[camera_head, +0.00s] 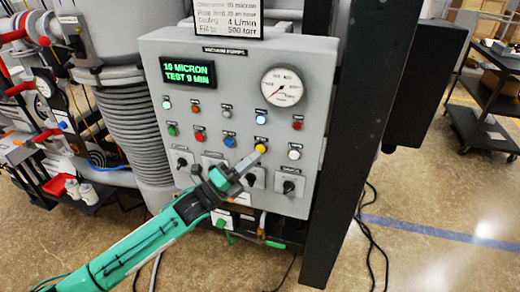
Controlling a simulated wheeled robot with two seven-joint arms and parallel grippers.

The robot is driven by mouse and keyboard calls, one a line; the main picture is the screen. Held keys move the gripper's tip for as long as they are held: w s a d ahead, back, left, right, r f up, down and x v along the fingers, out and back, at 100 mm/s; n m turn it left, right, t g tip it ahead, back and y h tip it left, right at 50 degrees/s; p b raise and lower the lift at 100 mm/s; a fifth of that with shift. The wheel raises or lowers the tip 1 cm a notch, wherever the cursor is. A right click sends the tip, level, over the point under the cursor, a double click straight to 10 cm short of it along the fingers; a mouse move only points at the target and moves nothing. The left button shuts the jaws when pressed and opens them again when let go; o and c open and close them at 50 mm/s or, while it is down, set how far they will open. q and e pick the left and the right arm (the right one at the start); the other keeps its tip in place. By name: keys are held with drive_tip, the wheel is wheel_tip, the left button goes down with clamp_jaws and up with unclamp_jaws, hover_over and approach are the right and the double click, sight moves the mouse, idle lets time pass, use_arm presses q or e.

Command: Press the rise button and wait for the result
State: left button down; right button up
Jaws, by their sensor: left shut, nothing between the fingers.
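The grey control panel (233,105) fills the middle of the view, with two rows of coloured buttons and lamps. My left gripper (256,156) reaches in from the lower left, shut and empty. Its fingertips are at the yellow button (261,148) in the lower row, touching it or very close; I cannot tell which. The button labels are too small to read, so I cannot tell which one is marked rise. The green display (188,73) reads "10 MICRON TEST 9 MIN". My right gripper is not in view.
A round gauge (282,87) sits at the panel's upper right. Black rotary switches (288,187) line its bottom, partly hidden by my gripper. A dark post (352,140) stands right of the panel. Cables (372,235) lie on the floor, and a black cart (485,120) stands further right.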

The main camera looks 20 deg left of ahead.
use_arm(q)
drive_tip(key=shift+s, duration=0.1)
drive_tip(key=shift+s+a+p, duration=0.1)
drive_tip(key=shift+s+p, duration=0.4)
drive_tip(key=shift+s, duration=1.95)
drive_tip(key=shift+f, duration=0.1)
